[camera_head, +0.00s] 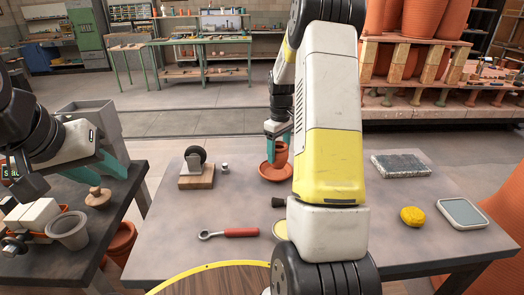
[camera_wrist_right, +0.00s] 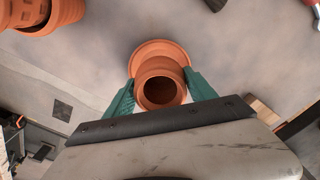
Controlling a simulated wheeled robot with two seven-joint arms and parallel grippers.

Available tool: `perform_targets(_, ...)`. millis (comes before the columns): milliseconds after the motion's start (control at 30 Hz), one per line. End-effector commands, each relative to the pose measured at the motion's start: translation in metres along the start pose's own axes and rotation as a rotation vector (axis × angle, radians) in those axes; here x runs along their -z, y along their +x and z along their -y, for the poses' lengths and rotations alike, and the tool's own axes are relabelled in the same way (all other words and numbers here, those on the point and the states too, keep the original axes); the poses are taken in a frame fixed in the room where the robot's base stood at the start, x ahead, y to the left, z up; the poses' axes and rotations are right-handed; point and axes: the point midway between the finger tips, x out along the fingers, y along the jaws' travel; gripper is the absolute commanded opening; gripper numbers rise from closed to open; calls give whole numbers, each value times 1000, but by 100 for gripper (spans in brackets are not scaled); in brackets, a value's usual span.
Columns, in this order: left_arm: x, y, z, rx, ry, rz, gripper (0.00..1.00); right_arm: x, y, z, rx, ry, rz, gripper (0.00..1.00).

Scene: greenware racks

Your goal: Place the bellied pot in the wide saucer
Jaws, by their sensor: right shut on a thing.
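The terracotta bellied pot (camera_head: 282,152) is upright, held at the saucer on the middle table. The wide terracotta saucer (camera_head: 265,174) lies flat under it. In the right wrist view the pot (camera_wrist_right: 160,72) shows its open mouth, and the saucer's rim (camera_wrist_right: 160,45) shows behind it. My right gripper (camera_head: 279,142) is shut on the pot, with a teal finger on each side (camera_wrist_right: 160,90). I cannot tell whether the pot's foot touches the saucer. My left gripper (camera_head: 125,172) is over the left table; its finger gap is unclear.
A wooden block with a black wheel (camera_head: 196,170) stands left of the saucer. A red-handled tool (camera_head: 238,232) lies in front. A grey slab (camera_head: 400,165), yellow sponge (camera_head: 412,216) and grey tray (camera_head: 462,213) are at right. A grey pot (camera_head: 69,232) stands on the left table.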

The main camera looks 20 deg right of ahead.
Motion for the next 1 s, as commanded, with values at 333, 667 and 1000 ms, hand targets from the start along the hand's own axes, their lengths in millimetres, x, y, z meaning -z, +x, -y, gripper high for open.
perform_targets(333,0,0,0,0,0,0,36,12,25,-3,3,0,4,14)
perform_targets(667,0,0,0,0,0,0,36,13,36,-4,0,0,0,14)
perform_targets(1000,0,0,0,0,0,0,36,12,39,-4,0,0,0,86)
